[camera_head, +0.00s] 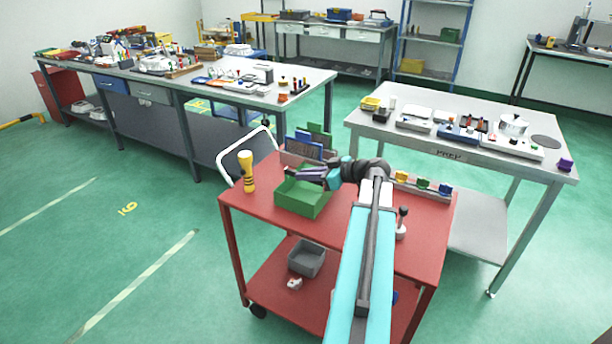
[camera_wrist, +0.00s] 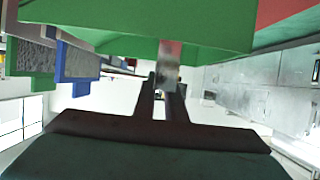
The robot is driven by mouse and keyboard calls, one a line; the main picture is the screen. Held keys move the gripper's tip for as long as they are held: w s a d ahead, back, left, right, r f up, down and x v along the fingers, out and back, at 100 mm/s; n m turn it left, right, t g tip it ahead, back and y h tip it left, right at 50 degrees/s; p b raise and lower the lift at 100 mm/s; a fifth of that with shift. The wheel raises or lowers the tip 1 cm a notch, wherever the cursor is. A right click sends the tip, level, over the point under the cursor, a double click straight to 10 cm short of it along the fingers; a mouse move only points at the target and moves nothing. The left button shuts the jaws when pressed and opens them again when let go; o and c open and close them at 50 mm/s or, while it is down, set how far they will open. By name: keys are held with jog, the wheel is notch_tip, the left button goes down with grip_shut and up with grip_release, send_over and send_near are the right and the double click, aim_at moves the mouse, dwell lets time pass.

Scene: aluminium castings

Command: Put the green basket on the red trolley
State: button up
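The green basket (camera_head: 300,199) is upright at the red trolley's top (camera_head: 342,222), left of its middle. Its base looks to be on the red surface, though I cannot see any small gap. My gripper (camera_head: 312,174) is at the basket's upper rim, with my arm reaching in from the right. In the wrist view the green basket wall (camera_wrist: 130,28) fills the upper part. My gripper's fingers (camera_wrist: 166,72) are close together there and overlap the edge of that wall. They look shut on the rim; the exact contact is partly hidden.
Small coloured pieces (camera_head: 423,184) line the trolley's far right. A grey bin (camera_head: 307,258) sits on the lower shelf. A prep table (camera_head: 470,155) stands behind.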

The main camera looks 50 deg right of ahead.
jog(key=o, duration=0.4)
jog(key=shift+o, duration=0.2)
jog(key=shift+r, duration=0.15)
jog(key=b+v, duration=0.1)
jog(key=v, duration=1.1)
dwell(0.5)
